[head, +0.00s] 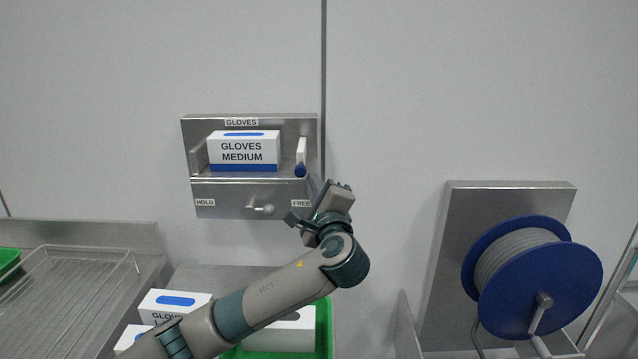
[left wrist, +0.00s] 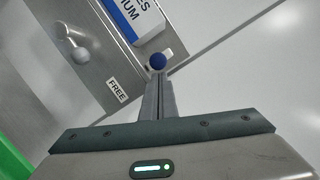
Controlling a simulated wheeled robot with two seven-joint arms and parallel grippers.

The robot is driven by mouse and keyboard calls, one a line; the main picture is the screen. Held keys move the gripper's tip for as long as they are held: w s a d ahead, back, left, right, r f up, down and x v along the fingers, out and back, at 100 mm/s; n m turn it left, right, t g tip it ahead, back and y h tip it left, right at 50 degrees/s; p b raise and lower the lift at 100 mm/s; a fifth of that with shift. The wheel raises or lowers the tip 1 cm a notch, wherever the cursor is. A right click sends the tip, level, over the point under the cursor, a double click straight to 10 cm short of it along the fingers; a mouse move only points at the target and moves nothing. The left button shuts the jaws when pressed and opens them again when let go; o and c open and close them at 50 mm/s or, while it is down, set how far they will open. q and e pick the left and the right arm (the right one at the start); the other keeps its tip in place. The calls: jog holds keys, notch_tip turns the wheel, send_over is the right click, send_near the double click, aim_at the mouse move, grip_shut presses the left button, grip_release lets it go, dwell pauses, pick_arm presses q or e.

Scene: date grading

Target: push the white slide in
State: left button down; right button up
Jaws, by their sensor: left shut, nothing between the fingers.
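The white slide (head: 301,150) stands at the right end of the steel glove holder's shelf, with a blue knob (head: 300,170) at its front. A gap shows between the slide and the glove box (head: 243,150). My left gripper (head: 316,183) is shut and empty, just right of and below the knob. In the left wrist view the shut fingertips (left wrist: 157,82) point at the blue knob (left wrist: 157,62), very close; I cannot tell if they touch. A sliver of the white slide (left wrist: 169,53) shows behind it. My right gripper is out of view.
A small lever (head: 266,209) below the shelf points right, towards the FREE label (head: 301,203); HOLD is at left. Below are more glove boxes (head: 174,303), a green tray (head: 326,330) and a wire rack (head: 82,280). A blue hose reel (head: 540,280) hangs at right.

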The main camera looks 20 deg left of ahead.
pick_arm(q)
jog(key=a, duration=0.2)
jog(key=s+a+p, duration=0.1)
jog(key=a, duration=0.1)
jog(key=s+a, duration=0.1)
jog(key=a, duration=0.1)
jog(key=shift+a, duration=0.25)
jog(key=shift+d, duration=0.1)
jog(key=shift+w, duration=0.1)
